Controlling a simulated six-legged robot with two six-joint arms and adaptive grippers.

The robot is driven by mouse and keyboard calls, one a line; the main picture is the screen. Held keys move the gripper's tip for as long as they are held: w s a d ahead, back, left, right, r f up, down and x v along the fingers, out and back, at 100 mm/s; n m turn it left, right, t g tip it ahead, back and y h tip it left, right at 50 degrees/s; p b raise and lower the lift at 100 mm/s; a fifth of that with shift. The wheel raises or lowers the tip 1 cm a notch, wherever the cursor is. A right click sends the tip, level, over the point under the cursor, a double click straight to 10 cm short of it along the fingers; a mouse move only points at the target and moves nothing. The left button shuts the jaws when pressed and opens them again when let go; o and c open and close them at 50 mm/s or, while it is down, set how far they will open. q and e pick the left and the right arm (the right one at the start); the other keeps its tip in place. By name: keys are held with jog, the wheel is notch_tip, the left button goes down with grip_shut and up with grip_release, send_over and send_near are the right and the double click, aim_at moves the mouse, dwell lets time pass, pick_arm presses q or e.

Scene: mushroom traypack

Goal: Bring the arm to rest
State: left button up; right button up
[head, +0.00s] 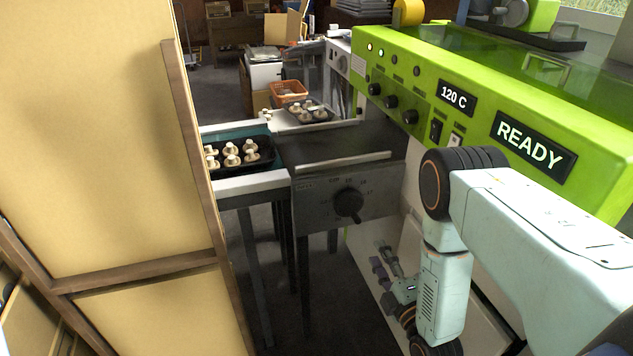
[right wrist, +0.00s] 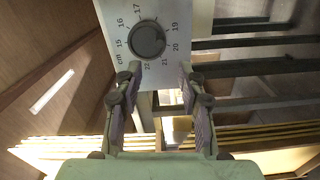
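My right arm comes in from the right in the head view and hangs down in front of the green machine. Its gripper (head: 382,268) is low beside the machine's pale base, below the dial panel. In the right wrist view the two fingers of the right gripper (right wrist: 159,88) stand wide apart with nothing between them. Beyond the fingertips are the black dial knob (right wrist: 147,40) and its numbered scale. The same knob (head: 348,203) shows on the grey panel in the head view, apart from the gripper. My left gripper is not in view.
A black tray (head: 262,166) of mushrooms sits on the white-edged line at left; another mushroom tray (head: 329,119) is farther back. The green machine (head: 590,120) reads "READY" and "120 C". A large tan panel (head: 110,130) with brown framing blocks the left. An orange basket (head: 287,90) stands behind.

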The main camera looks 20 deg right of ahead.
jog(key=s+a+f+m+g, duration=0.4)
jog(key=s+f+m+g, duration=0.75)
jog(key=s+f, duration=0.2)
jog(key=s+a+r+m+g, duration=0.2)
jog(key=s+r+g, duration=0.1)
jog(key=s, duration=0.5)
jog(key=s+a+r+m+g+y, duration=0.1)
jog(key=s+a+r+m+g, duration=0.2)
jog(key=s, duration=0.5)
jog(key=shift+a, duration=0.25)
jog(key=shift+s+a+g, duration=0.1)
jog(key=shift+s+g, duration=0.1)
jog(key=shift+g, duration=0.05)
